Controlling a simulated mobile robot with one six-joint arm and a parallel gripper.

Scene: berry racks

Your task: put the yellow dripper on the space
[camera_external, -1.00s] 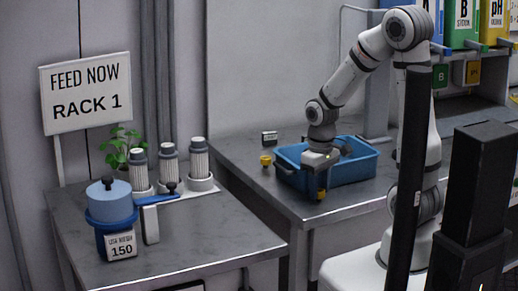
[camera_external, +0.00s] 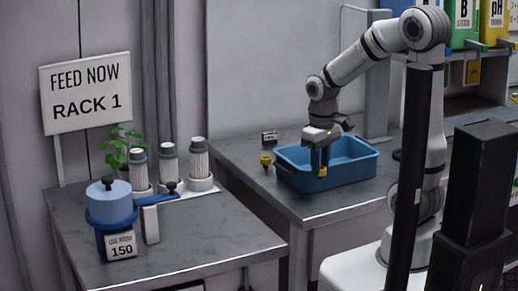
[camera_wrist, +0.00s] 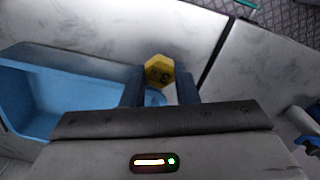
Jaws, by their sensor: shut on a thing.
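My gripper (camera_external: 320,167) is shut on a yellow dripper (camera_external: 322,171), holding it at the fingertips in front of the blue bin's near wall. In the wrist view, the dripper (camera_wrist: 158,71) shows its yellow six-sided face between the two dark fingers (camera_wrist: 160,88). A second small yellow piece (camera_external: 266,161) stands on the right-hand table, left of the bin. A small dark-and-white tag (camera_external: 269,138) stands behind that piece. I cannot tell which spot is the space.
The blue bin (camera_external: 345,178) sits on the right-hand grey table (camera_external: 290,205). Across a gap, the left table (camera_external: 210,235) holds a blue pot (camera_external: 110,205), several white-and-grey cylinders (camera_external: 169,165) and a plant (camera_external: 122,148). A "FEED NOW RACK 1" sign (camera_external: 86,92) stands behind.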

